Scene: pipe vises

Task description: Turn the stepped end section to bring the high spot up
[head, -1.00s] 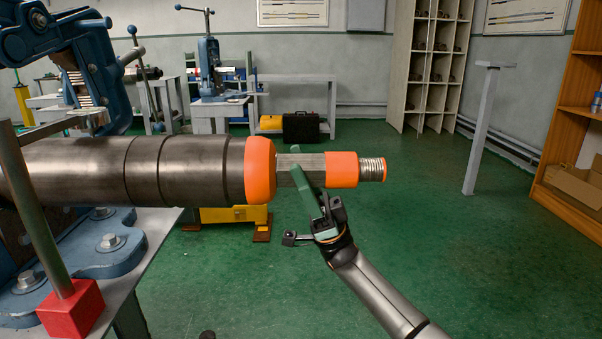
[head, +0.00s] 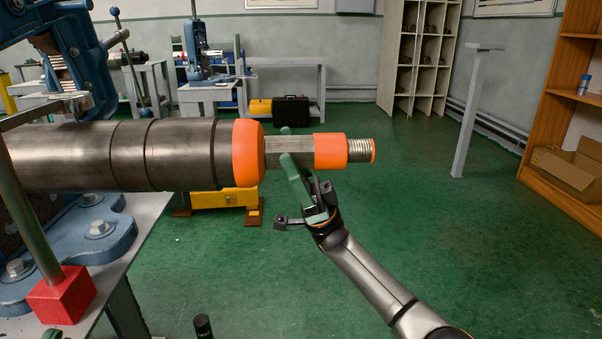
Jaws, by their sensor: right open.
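The stepped end section sticks out to the right from a thick dark steel pipe (head: 170,152). After a wide orange collar (head: 249,152) comes a narrower bare metal length (head: 304,151), then an orange sleeve (head: 330,151) and a threaded silver tip (head: 361,151). My right gripper (head: 287,150) reaches up from below at the bare metal length and is open. One green finger crosses in front of the metal; the other finger's tip shows just above its top edge, behind it. Contact cannot be told. I cannot make out a high spot. My left gripper is not in view.
A blue vise (head: 70,50) stands at the left above the pipe. A green-grey rod in a red block (head: 62,295) stands at the near left. A yellow stand (head: 225,199) is on the floor beyond the pipe. The green floor at the right is open.

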